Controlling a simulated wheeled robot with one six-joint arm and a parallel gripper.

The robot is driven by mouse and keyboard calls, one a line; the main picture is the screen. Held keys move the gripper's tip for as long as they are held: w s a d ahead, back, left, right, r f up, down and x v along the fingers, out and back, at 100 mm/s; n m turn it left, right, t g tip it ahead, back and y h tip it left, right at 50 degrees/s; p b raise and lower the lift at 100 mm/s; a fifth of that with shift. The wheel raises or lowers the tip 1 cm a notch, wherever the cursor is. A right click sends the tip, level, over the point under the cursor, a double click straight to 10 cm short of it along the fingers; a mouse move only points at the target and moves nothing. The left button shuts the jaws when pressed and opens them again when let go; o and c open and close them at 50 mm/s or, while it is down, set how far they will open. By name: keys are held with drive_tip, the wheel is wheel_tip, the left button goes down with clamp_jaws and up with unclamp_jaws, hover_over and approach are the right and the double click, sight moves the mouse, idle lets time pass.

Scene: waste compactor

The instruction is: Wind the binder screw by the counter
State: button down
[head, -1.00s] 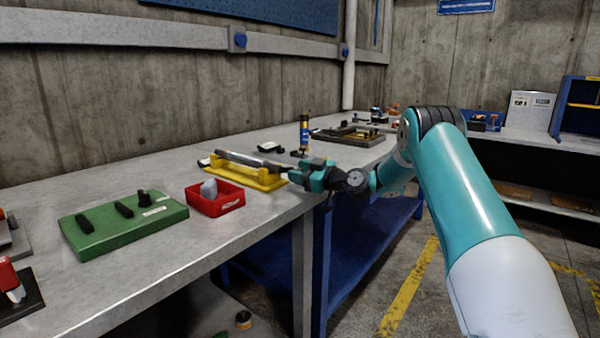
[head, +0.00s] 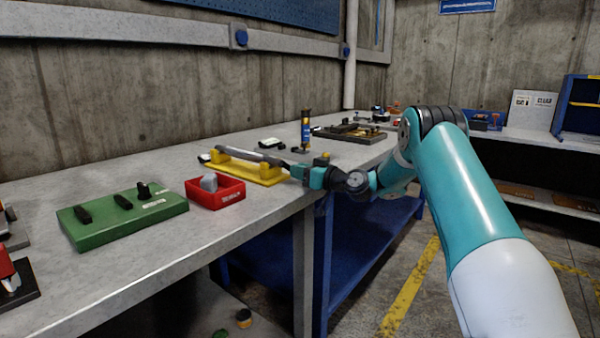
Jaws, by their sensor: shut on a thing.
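The binder screw seems to be the long dark grey rod (head: 252,154) lying across a yellow cradle (head: 262,176) near the front edge of the workbench. My gripper (head: 300,173) reaches in from the right and is shut at the rod's right end. The jaws look narrow from here, and their exact contact with the rod is too small to see. No part in view can be clearly read as a counter.
A red bin (head: 229,199) with a grey lump stands left of the cradle. A green block (head: 90,234) with black pegs lies further left. A blue and yellow upright tool (head: 306,130) and a dark tray (head: 350,134) stand behind. The front bench strip is clear.

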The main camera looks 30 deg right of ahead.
drive_tip(key=c, duration=1)
unclamp_jaws()
drive_tip(key=shift+s, duration=0.15)
drive_tip(key=b+v, duration=0.8)
drive_tip(key=v, duration=0.9)
drive_tip(key=shift+s+d+b, duration=0.1)
drive_tip(key=shift+d+b, duration=0.05)
drive_tip(key=shift+b, duration=0.25)
